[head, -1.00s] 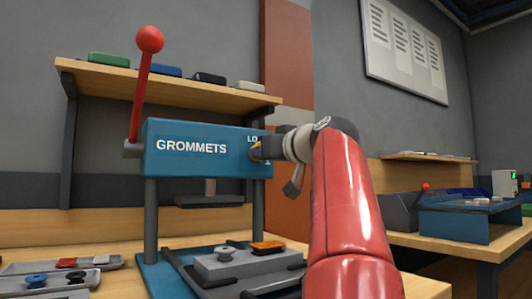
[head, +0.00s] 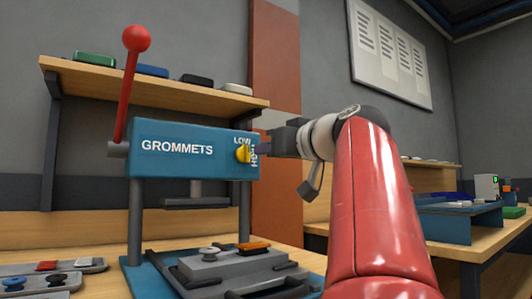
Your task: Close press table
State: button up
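The blue press (head: 190,132) marked GROMMETS stands on the wooden bench. Its red lever (head: 129,85) with a ball knob stands up at the left. The grey press table (head: 232,267) lies low on the blue base, forward and to the right of the press's grey upper plate (head: 195,201). A small dark spool-like part and an orange-topped block (head: 254,247) sit on it. A yellow knob (head: 243,154) is on the press's right end by the LOW and HIGH marks. My gripper (head: 268,145) is just right of the knob, seemingly clear of it; its fingers are seen too edge-on to judge.
Grey trays (head: 85,267) with small parts lie at the lower left. A wooden shelf (head: 160,88) with several coloured boxes is behind the press. Another bench (head: 480,262) with a blue machine stands at the right. My red arm covers the space right of the press.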

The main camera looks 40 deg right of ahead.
aim_at(290, 274)
jog(key=k+j, duration=0.1)
jog(key=k, duration=0.9)
